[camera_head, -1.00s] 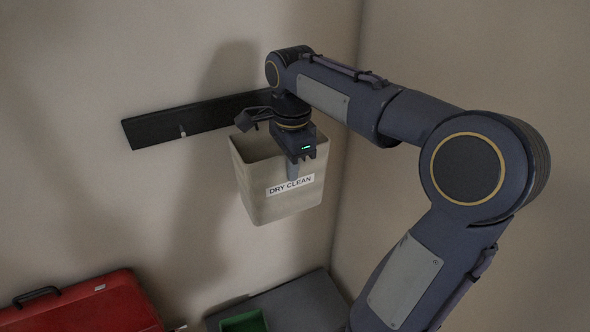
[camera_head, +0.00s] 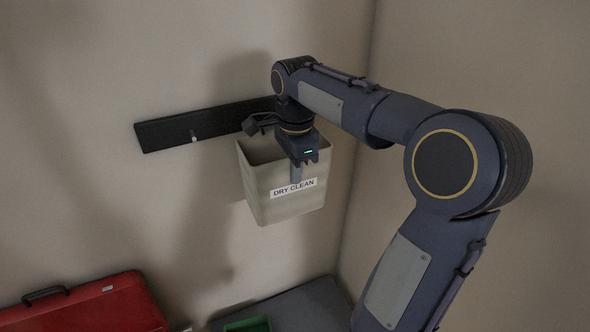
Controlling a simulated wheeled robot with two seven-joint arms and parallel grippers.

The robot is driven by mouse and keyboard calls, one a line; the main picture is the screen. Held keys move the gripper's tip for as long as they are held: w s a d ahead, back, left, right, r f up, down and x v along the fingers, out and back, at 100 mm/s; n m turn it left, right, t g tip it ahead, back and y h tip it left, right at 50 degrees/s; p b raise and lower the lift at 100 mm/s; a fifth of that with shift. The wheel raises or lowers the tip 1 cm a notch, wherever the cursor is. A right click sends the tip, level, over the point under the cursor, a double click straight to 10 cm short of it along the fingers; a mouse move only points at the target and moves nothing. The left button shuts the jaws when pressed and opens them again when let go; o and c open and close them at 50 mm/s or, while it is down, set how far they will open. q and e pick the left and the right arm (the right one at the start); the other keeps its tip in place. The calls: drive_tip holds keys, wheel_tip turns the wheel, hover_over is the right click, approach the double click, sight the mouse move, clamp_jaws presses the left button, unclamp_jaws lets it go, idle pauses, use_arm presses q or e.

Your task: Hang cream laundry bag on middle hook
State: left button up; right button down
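The cream laundry bag (camera_head: 283,204), labelled DRY CLEAN, hangs upright in the air in front of the wall. My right gripper (camera_head: 296,178) points down at the bag's near rim and appears shut on it, with one finger showing on the front face. The black hook rail (camera_head: 165,132) is on the wall behind and to the left. One light hook (camera_head: 193,135) shows on it. The rail's right part, with any other hooks, is hidden behind my gripper and the bag. My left gripper is out of view.
A red case (camera_head: 88,308) with a dark handle lies at the lower left. A grey surface (camera_head: 307,303) with a green container (camera_head: 247,324) is below the bag. A wall corner stands right of the bag. The wall below the rail is clear.

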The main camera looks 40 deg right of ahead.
drive_tip(key=c, duration=1.6)
unclamp_jaws()
drive_tip(key=shift+o, duration=0.2)
drive_tip(key=shift+r, duration=0.1)
wheel_tip(320, 180, up, 8)
drive_tip(key=shift+s+f, duration=0.15)
drive_tip(key=s+a+f+n+t+y+b, duration=0.2)
drive_tip(key=s+a+f+n, duration=0.5)
drive_tip(key=f+n, duration=0.3)
drive_tip(key=s+a+f+n+t+y+b, duration=0.2)
drive_tip(key=s+a+f+n+t, duration=0.1)
drive_tip(key=s+a+f+n, duration=0.5)
wheel_tip(320, 180, down, 2)
drive_tip(key=shift+s+a+f+n, duration=0.1)
drive_tip(key=shift+s+a+n, duration=0.2)
drive_tip(key=shift+a+n, duration=0.8)
drive_tip(key=shift+a, duration=0.1)
